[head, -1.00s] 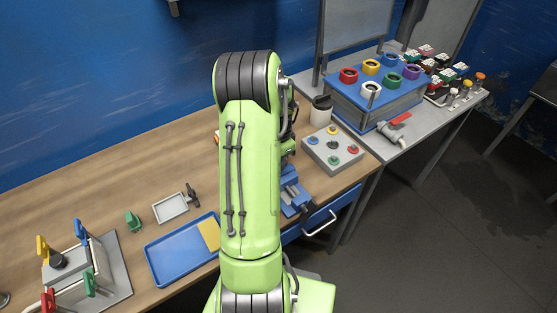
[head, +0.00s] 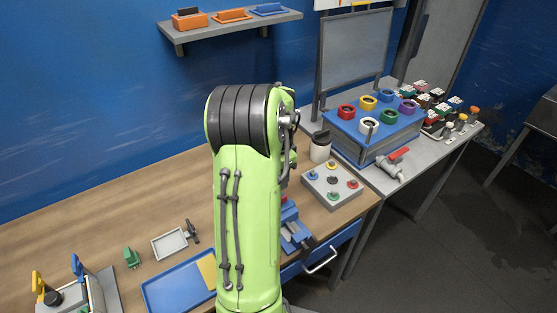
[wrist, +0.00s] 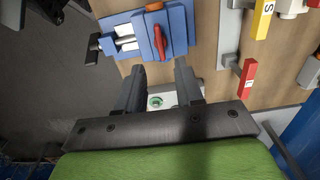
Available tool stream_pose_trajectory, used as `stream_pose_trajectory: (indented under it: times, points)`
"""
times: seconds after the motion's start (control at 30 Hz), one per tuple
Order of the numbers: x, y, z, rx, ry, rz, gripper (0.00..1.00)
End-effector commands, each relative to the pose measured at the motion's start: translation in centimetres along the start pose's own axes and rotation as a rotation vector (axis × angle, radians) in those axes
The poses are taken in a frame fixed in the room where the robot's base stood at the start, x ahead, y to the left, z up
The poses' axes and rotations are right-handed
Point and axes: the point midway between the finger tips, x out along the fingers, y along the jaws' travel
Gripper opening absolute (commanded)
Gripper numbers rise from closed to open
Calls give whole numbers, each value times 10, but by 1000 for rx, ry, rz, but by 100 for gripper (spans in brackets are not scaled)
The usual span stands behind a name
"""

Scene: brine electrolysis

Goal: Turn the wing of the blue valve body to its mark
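In the wrist view, a blue body (wrist: 180,22) with a red wing (wrist: 160,42) on it sits near the top, beyond my fingertips. It adjoins a blue vise with white bars and a dark handle; I cannot tell exactly where one ends and the other starts. An orange piece (wrist: 154,6) shows at its top edge. I cannot make out a mark. My gripper (wrist: 160,67) is open and empty, its fingers apart and short of the red wing. In the head view my arm hides the gripper, and part of the blue vise (head: 292,228) shows beside it.
A grey button box (head: 332,186) stands right of the vise. A blue tray (head: 175,288) and a handle stand (head: 105,290) are at left. Yellow (wrist: 263,20) and red (wrist: 247,78) handles stand at right in the wrist view. A side table holds a ring-topped blue block (head: 378,145).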

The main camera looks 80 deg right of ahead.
Motion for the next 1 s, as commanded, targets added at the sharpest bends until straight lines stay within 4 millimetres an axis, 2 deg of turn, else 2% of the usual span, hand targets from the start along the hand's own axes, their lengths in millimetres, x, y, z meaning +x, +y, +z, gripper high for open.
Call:
stream_pose_trajectory:
  times: [0.03,0.1,0.2,0.3,1.0]
  points:
    - [-17,-1,-1,-1,4,-5,36]
    - [-35,-1,-1,0,3,-4,36]
    - [-55,0,-1,0,2,-3,36]
    - [-66,0,0,1,1,-1,36]
    - [-69,0,0,0,0,0,36]
